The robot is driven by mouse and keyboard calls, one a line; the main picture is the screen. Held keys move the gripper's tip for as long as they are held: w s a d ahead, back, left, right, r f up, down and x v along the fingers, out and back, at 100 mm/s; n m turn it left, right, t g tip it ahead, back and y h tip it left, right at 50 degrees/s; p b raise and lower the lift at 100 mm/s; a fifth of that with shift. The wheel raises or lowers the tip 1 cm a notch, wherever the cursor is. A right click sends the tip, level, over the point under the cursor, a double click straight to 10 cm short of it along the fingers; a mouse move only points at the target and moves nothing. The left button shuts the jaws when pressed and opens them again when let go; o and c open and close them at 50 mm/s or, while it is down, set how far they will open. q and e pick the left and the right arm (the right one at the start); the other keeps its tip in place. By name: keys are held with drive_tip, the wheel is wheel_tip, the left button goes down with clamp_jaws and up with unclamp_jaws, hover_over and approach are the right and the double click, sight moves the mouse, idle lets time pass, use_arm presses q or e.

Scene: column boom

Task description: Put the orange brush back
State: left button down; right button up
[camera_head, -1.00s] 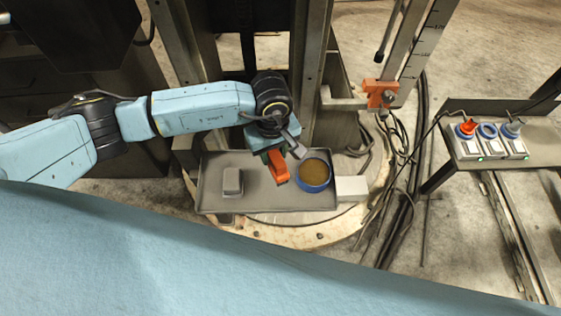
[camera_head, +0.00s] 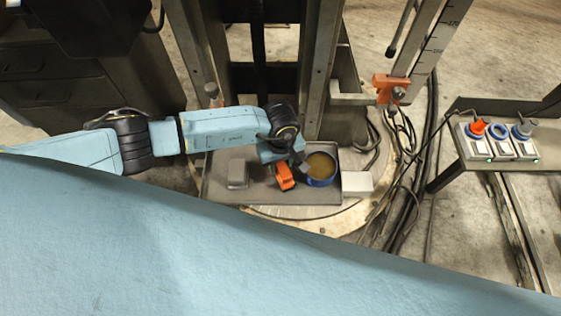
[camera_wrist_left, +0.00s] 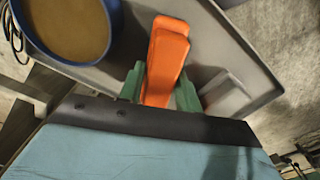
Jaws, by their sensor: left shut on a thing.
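The orange brush (camera_head: 284,177) is over the grey metal tray (camera_head: 300,197), between a grey block and a blue-rimmed round tub. My left gripper (camera_head: 279,164) is shut on it. In the left wrist view the brush (camera_wrist_left: 166,52) sits between the green fingers of the left gripper (camera_wrist_left: 160,88), pointing away from the wrist. I cannot tell whether the brush touches the tray floor. My right gripper is not in view.
The blue tub (camera_head: 321,168) with brown contents stands close to the right of the brush. The grey block (camera_head: 237,173) is to its left. A pale box (camera_head: 357,184) adjoins the tray's right end. Metal column posts rise behind. Cables and a socket bench (camera_head: 500,145) are at right.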

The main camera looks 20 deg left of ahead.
use_arm(q)
drive_tip(key=c, duration=1)
unclamp_jaws()
drive_tip(key=shift+o, duration=0.2)
wheel_tip(320, 180, up, 12)
